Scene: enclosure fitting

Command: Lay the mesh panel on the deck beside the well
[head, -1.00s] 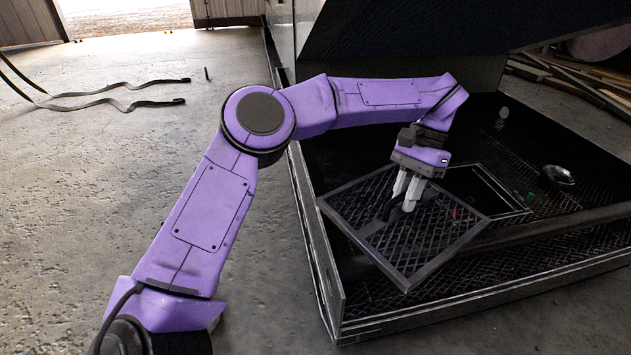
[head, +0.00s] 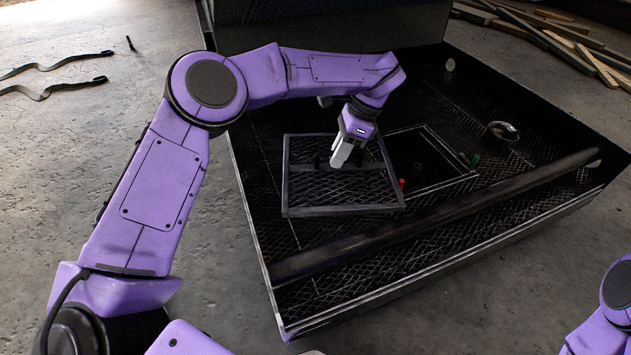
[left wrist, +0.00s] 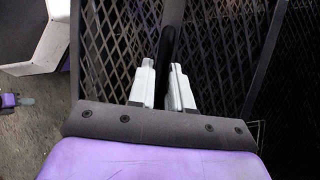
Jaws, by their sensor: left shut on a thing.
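The mesh panel (head: 335,191), a dark square frame with diamond mesh, is nearly level over the deck (head: 262,182), to the left of the well (head: 452,186). Its right edge is close to the well's left rim. My left gripper (head: 339,164) is shut on the panel's dark handle, and the left wrist view shows the handle (left wrist: 168,45) between the pale fingers (left wrist: 162,85). I cannot tell whether the panel touches the deck. The well is a dark rectangular opening with a light edge. My right gripper is out of view.
A thick dark bar (head: 420,222) crosses the enclosure in front of the panel and well. A small red part (head: 401,184) and a green part (head: 474,160) sit by the well. A round metal dish (head: 503,132) lies behind it. Planks (head: 560,40) lie outside, back right.

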